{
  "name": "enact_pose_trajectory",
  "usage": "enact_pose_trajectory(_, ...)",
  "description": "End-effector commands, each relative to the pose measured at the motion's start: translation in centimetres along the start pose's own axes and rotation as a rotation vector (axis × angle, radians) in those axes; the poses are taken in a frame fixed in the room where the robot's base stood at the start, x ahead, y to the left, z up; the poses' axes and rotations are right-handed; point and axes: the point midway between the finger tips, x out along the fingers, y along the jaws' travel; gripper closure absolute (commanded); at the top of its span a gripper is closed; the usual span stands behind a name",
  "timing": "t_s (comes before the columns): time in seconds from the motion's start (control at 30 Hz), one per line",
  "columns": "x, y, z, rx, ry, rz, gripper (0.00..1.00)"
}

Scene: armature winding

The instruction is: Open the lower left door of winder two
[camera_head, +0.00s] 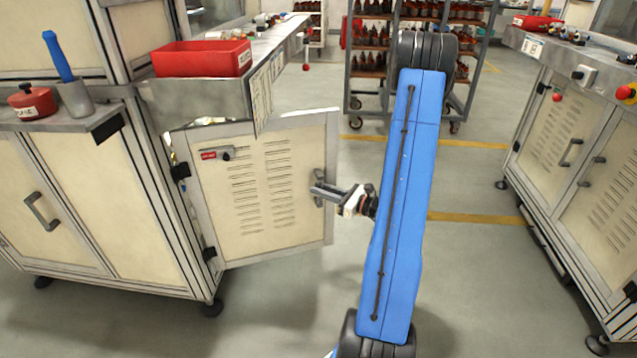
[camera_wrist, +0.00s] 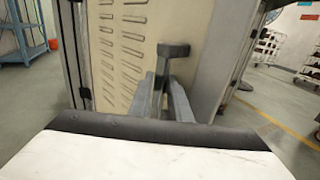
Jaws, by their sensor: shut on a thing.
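A cream cabinet door (camera_head: 262,185) with vent slots stands swung out from the machine at the left, with hinges on its left edge. A gap shows above it at the cabinet opening. My gripper (camera_head: 325,190) is at the door's right side, shut on the door's handle (camera_wrist: 170,65). In the wrist view, the two grey fingers (camera_wrist: 172,100) lie on either side of the handle bar, close to the door face (camera_wrist: 125,50). A red label and a small latch sit near the door's top left.
A red bin (camera_head: 201,58) sits on the worktop above the door. Another machine (camera_head: 575,150) stands at the right. A rack of parts (camera_head: 375,60) stands behind. The floor between the machines is clear.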

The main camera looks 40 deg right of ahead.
Motion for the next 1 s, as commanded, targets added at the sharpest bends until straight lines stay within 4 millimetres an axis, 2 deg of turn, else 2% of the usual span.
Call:
enact_pose_trajectory(0.03, -0.3, 0.9, 0.0, 0.004, 0.0, 0.008, 1.0)
enact_pose_trajectory(0.2, -1.1, 2.0, 0.0, 0.003, 0.0, 0.01, 1.0)
enact_pose_trajectory(0.67, -1.2, 2.5, 0.0, 0.004, 0.001, 0.015, 1.0)
enact_pose_trajectory(0.7, -1.2, 2.5, 0.0, 0.004, 0.001, 0.015, 0.74)
enact_pose_trajectory(0.73, -1.2, 2.5, 0.0, 0.004, 0.001, 0.014, 0.66)
enact_pose_trajectory(1.0, -1.3, 2.2, -0.1, 0.003, 0.001, 0.008, 0.66)
